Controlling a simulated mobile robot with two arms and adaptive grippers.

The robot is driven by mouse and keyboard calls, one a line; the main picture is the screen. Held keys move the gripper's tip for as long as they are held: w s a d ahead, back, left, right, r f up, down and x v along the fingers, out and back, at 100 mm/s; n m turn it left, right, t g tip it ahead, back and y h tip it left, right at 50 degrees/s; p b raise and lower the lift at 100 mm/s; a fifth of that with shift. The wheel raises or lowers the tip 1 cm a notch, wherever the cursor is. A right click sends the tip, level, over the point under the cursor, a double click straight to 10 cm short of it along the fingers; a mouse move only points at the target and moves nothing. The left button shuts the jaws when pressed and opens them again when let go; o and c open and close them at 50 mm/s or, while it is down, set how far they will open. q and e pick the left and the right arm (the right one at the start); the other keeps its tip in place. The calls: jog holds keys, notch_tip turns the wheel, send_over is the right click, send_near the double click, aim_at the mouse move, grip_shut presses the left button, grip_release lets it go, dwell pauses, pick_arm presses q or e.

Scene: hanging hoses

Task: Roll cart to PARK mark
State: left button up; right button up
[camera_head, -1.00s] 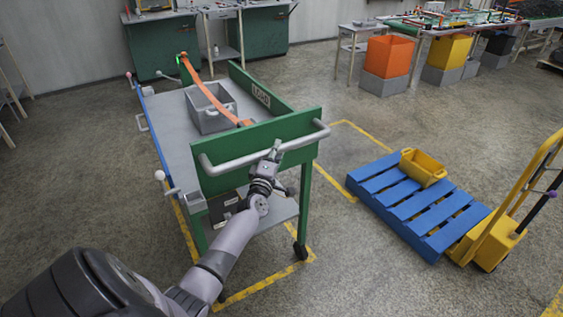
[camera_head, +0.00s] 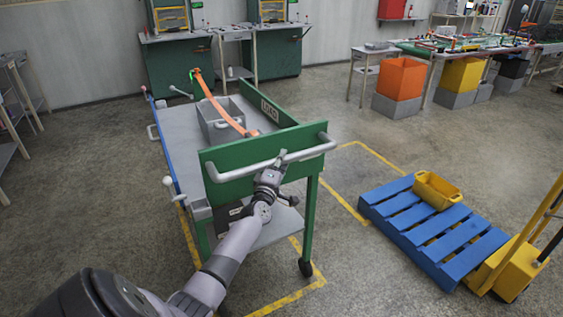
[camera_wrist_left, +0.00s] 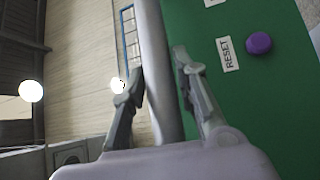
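The green cart (camera_head: 225,175) has a grey deck and a white push handle (camera_head: 225,174) across its near end. It stands within a yellow floor outline (camera_head: 290,301), with the near right wheel (camera_head: 306,267) close to the outline's near corner. My left gripper (camera_head: 275,163) is at the middle of the handle. No PARK lettering is legible. My right gripper is out of view.
A grey bin (camera_head: 222,128) and an orange strip (camera_head: 214,101) lie on the cart. A blue pallet (camera_head: 430,235) with a yellow bin (camera_head: 437,190) and a yellow hand truck (camera_head: 515,262) stand at right. Green workbenches (camera_head: 178,70) stand behind. Floor between cart and pallet is clear.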

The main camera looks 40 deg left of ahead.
pick_arm(q)
jog(key=o, duration=0.3)
jog(key=shift+f, duration=0.1)
jog(key=shift+s+d, duration=0.25)
jog(key=shift+s, duration=0.05)
jog(key=v, duration=1.1)
jog(key=shift+s, duration=0.2)
jog(key=shift+f, duration=0.1)
